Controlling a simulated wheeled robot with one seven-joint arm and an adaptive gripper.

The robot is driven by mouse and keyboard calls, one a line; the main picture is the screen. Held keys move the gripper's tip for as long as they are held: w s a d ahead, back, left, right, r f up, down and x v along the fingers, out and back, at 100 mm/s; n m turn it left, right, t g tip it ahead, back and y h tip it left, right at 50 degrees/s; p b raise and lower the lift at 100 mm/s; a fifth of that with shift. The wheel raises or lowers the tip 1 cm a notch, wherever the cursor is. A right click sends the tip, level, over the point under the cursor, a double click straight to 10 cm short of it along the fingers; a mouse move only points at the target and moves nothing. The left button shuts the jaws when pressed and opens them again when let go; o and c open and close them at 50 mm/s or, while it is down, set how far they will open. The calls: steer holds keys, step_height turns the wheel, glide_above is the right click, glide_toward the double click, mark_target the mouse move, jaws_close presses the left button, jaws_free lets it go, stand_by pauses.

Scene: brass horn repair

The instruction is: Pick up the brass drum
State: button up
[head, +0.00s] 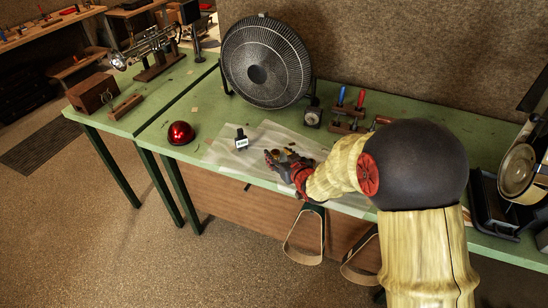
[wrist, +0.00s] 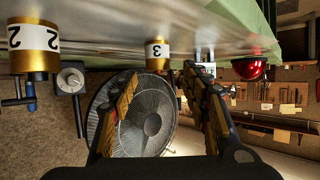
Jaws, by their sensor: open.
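In the wrist view, which is upside down, a brass drum with a white label reading 3 (wrist: 157,62) stands on the pale worktop sheet. A second brass drum, labelled 2 (wrist: 38,62), shows larger at the left. My gripper (wrist: 160,72) is open and empty, its fingers to either side of the drum labelled 3 in the picture. I cannot tell whether the drum is between the fingers or beyond them. In the head view my gripper (head: 279,156) is low over the sheet, and small brass-coloured parts beside it are mostly hidden.
A large fan (head: 265,62) stands behind the sheet. A small gauge (head: 312,117) and blue- and red-handled tools (head: 349,112) stand at the back right.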

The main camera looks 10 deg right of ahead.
mark_target(276, 152)
steer(key=b+x, duration=0.1)
steer(key=x, duration=0.3)
steer(key=shift+d+f, duration=0.15)
steer(key=shift+c, duration=0.8)
jaws_close()
